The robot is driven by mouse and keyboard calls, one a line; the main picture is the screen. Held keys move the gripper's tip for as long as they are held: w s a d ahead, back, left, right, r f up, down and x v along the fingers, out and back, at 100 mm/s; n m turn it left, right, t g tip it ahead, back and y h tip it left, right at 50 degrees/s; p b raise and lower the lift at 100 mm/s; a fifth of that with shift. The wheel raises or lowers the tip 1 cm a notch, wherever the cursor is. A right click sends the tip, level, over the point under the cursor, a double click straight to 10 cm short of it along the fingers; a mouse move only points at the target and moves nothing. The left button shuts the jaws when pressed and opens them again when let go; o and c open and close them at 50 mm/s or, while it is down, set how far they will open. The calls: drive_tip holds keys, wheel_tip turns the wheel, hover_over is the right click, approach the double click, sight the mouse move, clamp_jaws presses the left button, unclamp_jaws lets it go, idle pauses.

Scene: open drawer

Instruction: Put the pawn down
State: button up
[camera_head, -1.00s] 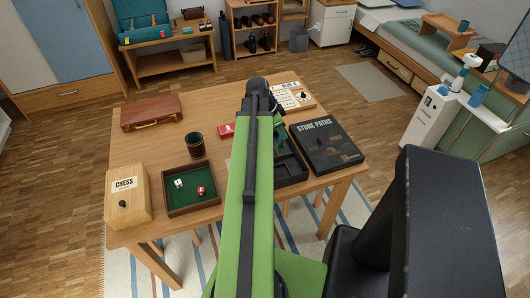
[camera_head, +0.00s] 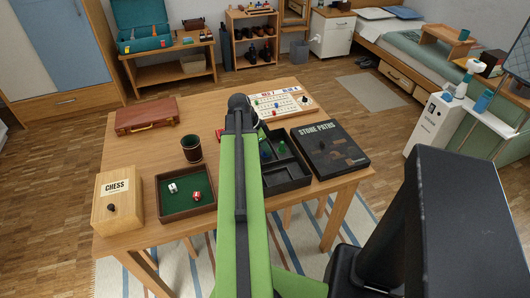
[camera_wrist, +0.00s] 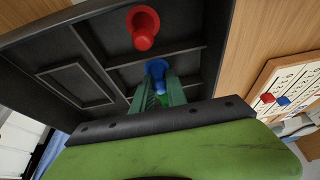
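In the wrist view, the two green fingers of my gripper (camera_wrist: 160,92) reach down over the black compartment tray (camera_wrist: 35,45). A blue pawn (camera_wrist: 156,68) is between the fingertips, its base pointing into the tray. The fingers look closed around its upper part. I cannot tell whether its base touches the tray floor. A red pawn (camera_wrist: 143,28) stands upright in the tray just beyond it, apart from the fingers. In the head view, my arm covers part of the tray (camera_head: 290,176), and blue and green show in its back compartments.
A number board with pegs (camera_head: 285,101) lies behind the tray, and a dark game box (camera_head: 330,148) lies at its right. Left of my arm are a green dice tray (camera_head: 187,205), a leather cup (camera_head: 191,148), a chess box (camera_head: 118,215) and a brown case (camera_head: 147,116).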

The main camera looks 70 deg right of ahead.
drive_tip(key=o, duration=0.4)
drive_tip(key=shift+o, duration=0.2)
drive_tip(key=p+v, duration=1.1)
drive_tip(key=v, duration=0.1)
